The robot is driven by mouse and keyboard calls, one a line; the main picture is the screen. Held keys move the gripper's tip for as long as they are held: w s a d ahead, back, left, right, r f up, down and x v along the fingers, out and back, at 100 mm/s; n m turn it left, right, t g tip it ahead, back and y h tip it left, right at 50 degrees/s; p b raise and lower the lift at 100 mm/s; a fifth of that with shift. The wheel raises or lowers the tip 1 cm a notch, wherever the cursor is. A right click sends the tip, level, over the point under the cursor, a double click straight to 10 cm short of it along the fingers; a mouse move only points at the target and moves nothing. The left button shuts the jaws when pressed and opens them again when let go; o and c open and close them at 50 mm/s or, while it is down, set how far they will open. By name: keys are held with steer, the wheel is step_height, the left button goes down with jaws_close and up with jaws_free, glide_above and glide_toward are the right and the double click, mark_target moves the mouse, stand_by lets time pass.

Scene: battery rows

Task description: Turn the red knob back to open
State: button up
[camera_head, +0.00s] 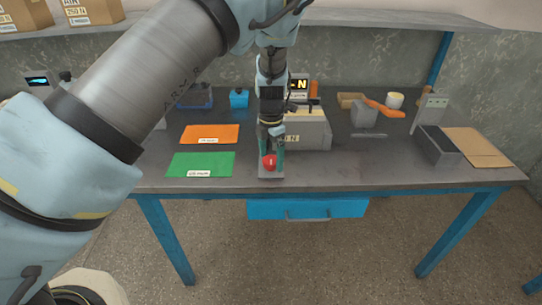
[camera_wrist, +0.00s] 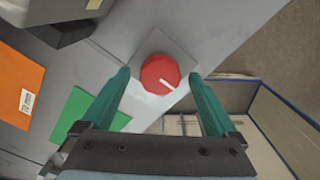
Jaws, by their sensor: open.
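The red knob (camera_head: 269,161) sits on a small grey base (camera_head: 271,174) near the front edge of the table. In the wrist view the red knob (camera_wrist: 160,74) shows a white pointer line aimed toward the lower right. My gripper (camera_head: 271,148) points down over the knob. In the wrist view my gripper (camera_wrist: 160,80) is open, with one green finger on each side of the knob. Gaps seem to show between the fingertips and the knob; I cannot tell whether they touch it. The arm hides part of the device behind the knob.
A beige machine (camera_head: 310,132) with a display stands just behind the knob. Green (camera_head: 201,165) and orange (camera_head: 210,133) mats lie to the left. A grey box (camera_head: 437,146) and a tan board (camera_head: 478,148) are at the right. The table front right of the knob is clear.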

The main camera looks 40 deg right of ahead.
mark_target(271, 159)
step_height(271, 159, up, 11)
steer(key=b, duration=0.2)
steer(key=shift+b, duration=0.4)
steer(key=shift+f, duration=0.1)
stand_by(0.3)
steer(key=w+a+r+m, duration=0.1)
steer(key=w+a+m, duration=0.35)
steer(key=a, duration=0.75)
steer(key=w+a+r+m, duration=0.2)
steer(key=w+a, duration=0.5)
steer(key=a, duration=0.5)
steer(key=s+a+m, duration=0.2)
steer(key=a+m, duration=0.2)
steer(key=a, duration=0.4)
steer(key=s+a+r+m+t, duration=0.1)
steer(key=s+a+m, duration=0.2)
steer(key=a, duration=0.5)
steer(key=s+a+r+m, duration=0.1)
steer(key=a+m, duration=0.3)
steer(key=a, duration=0.5)
steer(key=shift+s+m+t, duration=0.3)
steer(key=shift+s+m, duration=0.05)
steer(key=shift+s, duration=0.35)
